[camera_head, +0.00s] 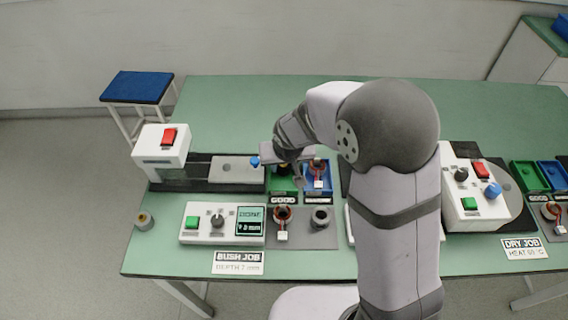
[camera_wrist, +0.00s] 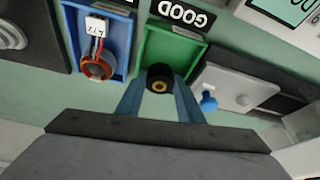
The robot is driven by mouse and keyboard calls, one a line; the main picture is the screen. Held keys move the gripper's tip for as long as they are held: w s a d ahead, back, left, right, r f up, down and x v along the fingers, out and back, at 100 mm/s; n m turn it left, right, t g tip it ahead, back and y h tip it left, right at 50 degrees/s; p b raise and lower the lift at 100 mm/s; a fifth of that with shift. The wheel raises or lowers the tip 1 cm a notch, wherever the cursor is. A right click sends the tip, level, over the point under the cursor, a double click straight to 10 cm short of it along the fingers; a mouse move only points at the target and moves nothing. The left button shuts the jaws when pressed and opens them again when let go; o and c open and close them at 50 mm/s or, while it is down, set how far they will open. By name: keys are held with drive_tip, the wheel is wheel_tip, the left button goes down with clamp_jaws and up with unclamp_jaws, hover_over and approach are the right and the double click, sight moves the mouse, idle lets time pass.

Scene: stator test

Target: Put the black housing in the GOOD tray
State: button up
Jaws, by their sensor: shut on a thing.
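The black housing (camera_wrist: 160,73), with a brass-coloured ring in its middle, is between the two blue fingers of my gripper (camera_wrist: 160,84) in the wrist view. My gripper is shut on it. Behind it is the green GOOD tray (camera_wrist: 177,45), so the housing is over or in the tray; I cannot tell whether it touches the floor. In the head view my gripper (camera_head: 285,170) is at the back of the green tray (camera_head: 283,184), and my wrist hides most of the housing.
A blue tray (camera_head: 319,192) beside the green one holds a copper-wound part with a tag. A grey mat in front bears another wound part (camera_head: 281,217) and a dark ring-shaped part (camera_head: 320,217). The press (camera_head: 162,146) with its slide and blue knob stands left.

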drive_tip(key=o, duration=1.1)
drive_tip(key=shift+r, duration=0.1)
drive_tip(key=shift+o, duration=0.2)
drive_tip(key=shift+r, duration=0.5)
drive_tip(key=v, duration=0.6)
drive_tip(key=shift+s, duration=0.25)
